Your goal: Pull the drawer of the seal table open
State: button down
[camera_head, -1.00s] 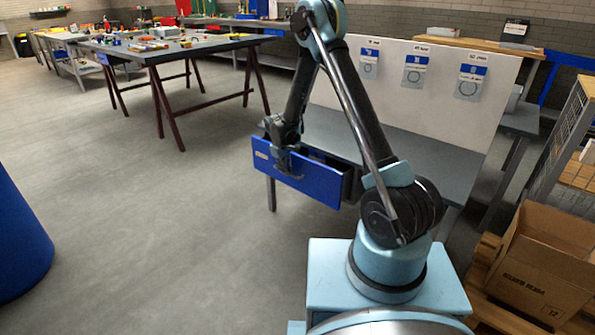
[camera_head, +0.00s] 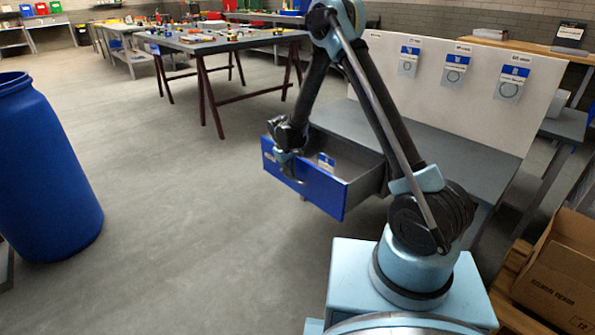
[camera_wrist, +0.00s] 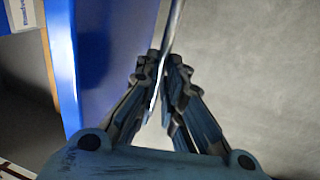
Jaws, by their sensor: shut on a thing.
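The seal table (camera_head: 440,155) has a grey top and a white back panel with several hanging seals. Its drawer has a blue front (camera_head: 320,188) and grey sides, and it stands well out from under the table top. A white and blue label shows inside it. My gripper (camera_head: 285,160) is at the left part of the drawer front. In the wrist view my gripper (camera_wrist: 165,85) is shut on the thin metal handle (camera_wrist: 174,30), with the blue drawer front (camera_wrist: 95,60) just to the left. In the head view the handle is mostly hidden by my gripper.
A blue barrel (camera_head: 45,175) stands at the left. A cardboard box (camera_head: 560,275) is at the lower right. A dark work table (camera_head: 225,42) with small parts stands behind. The floor between the barrel and the drawer is clear.

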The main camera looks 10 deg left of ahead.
jog(key=shift+s+a+f, duration=0.1)
jog(key=shift+s+a, duration=0.7)
jog(key=shift+s, duration=0.25)
jog(key=shift+s+a, duration=0.75)
jog(key=shift+s, duration=0.3)
jog(key=c, duration=1.7)
grip_release()
jog(key=shift+f, duration=0.1)
jog(key=r, duration=0.4)
jog(key=s+a+r, duration=0.1)
jog(key=r, duration=0.6)
jog(key=shift+s+a+r, duration=0.2)
jog(key=shift+s+r, duration=0.15)
jog(key=shift+r, duration=0.05)
jog(key=shift+d+r, duration=0.1)
